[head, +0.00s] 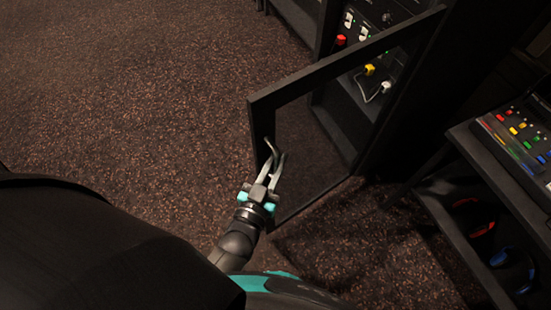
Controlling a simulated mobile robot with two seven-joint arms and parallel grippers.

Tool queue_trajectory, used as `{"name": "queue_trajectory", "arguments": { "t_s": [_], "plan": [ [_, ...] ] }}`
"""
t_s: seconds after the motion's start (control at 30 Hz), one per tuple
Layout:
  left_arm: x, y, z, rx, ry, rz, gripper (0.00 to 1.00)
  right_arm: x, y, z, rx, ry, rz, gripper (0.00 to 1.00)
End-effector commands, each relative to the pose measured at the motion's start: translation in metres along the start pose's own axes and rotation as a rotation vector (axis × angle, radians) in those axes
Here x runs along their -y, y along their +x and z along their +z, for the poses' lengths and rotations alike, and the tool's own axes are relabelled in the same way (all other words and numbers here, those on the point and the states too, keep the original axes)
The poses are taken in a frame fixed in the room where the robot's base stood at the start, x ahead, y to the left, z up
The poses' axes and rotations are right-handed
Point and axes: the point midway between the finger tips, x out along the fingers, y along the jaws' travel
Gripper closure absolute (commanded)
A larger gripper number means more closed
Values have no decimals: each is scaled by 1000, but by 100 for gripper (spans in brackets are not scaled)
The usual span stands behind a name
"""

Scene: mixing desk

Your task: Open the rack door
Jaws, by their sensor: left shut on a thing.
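The rack door (345,58) has a dark frame around a see-through panel. It stands swung open at an angle from the black equipment rack (424,75), with its free edge to the left. My left gripper (273,154) is at that free edge, below the upper corner, and is shut on the door. The exact spot between its fingers is too small and dark to make out. My right gripper is out of view.
At the right, a desk holds a mixing console (515,135), with red and blue items on a shelf below. The carpet (130,110) at left is clear.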

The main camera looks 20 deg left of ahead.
Motion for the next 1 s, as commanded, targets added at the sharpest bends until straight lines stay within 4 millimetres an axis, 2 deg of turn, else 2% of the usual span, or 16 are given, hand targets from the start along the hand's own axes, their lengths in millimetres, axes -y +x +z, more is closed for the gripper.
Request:
{"name": "queue_trajectory", "arguments": {
  "t_s": [0.1, 0.13, 0.4, 0.73, 0.87, 1.0],
  "plan": [
    [0, 0, -1, -3, 1, 0, 100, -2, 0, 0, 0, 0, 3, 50],
    [0, 0, -1, -3, 1, -1, 81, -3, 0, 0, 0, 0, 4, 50],
    [1, 0, 0, -2, 1, -1, 53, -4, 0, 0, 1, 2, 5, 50],
    [1, -5, 0, 1, 1, -1, 53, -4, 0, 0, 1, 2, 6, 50],
    [1, -21, 1, 3, 1, -1, 53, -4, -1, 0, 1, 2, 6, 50],
    [1, -50, 2, 5, 1, -1, 53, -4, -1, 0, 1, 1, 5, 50]
  ]
}}
